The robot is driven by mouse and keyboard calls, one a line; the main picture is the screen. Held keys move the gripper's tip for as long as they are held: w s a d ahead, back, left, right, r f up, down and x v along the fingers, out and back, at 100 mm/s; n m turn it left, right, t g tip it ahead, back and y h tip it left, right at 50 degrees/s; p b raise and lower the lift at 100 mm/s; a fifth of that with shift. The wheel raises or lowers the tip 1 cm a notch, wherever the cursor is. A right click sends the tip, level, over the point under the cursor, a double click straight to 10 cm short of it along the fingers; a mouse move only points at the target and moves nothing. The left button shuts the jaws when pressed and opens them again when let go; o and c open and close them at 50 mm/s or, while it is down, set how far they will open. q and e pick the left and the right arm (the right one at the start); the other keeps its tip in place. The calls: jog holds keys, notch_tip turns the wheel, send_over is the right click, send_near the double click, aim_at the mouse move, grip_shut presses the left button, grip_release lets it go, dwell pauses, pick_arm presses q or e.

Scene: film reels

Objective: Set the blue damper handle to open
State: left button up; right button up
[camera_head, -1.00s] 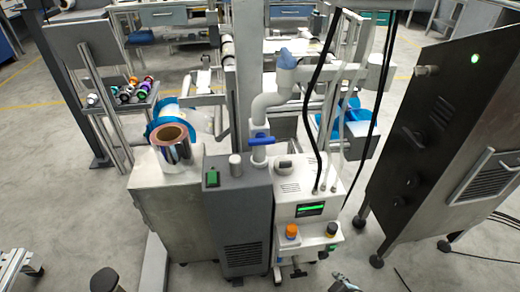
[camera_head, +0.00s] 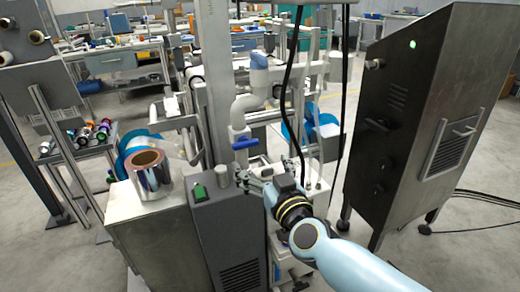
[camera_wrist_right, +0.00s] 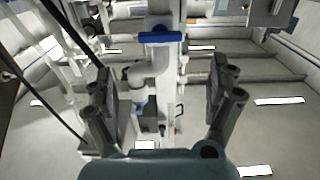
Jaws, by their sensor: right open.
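The blue damper handle (camera_head: 245,143) is a short bar on the white vertical pipe (camera_head: 239,118), behind the grey machine top. It lies roughly crosswise to the pipe. In the right wrist view the handle (camera_wrist_right: 160,38) lies crosswise at the top middle, beyond the fingertips. My right gripper (camera_head: 265,169) reaches in from the lower right, below and in front of the handle. Its fingers are spread, and in the right wrist view the gripper (camera_wrist_right: 162,88) has nothing between them. It does not appear to touch the handle. My left gripper is out of view.
A shiny film roll (camera_head: 149,174) stands on the left cabinet. A green switch (camera_head: 199,193) and a grey knob (camera_head: 221,174) sit on the machine top. A tall dark cabinet (camera_head: 415,120) stands at the right.

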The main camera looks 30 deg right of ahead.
aim_at(247, 145)
jog(key=b+x, duration=0.1)
jog(key=x, duration=0.8)
jog(key=shift+f, duration=0.1)
jog(key=shift+w+d+b, duration=0.25)
jog(key=shift+w+b, duration=0.1)
jog(key=shift+w, duration=0.2)
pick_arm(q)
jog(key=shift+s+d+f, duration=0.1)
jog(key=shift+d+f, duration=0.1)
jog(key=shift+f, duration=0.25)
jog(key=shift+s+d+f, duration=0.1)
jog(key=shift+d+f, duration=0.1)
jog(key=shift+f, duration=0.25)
pick_arm(e)
jog(key=c, duration=1.2)
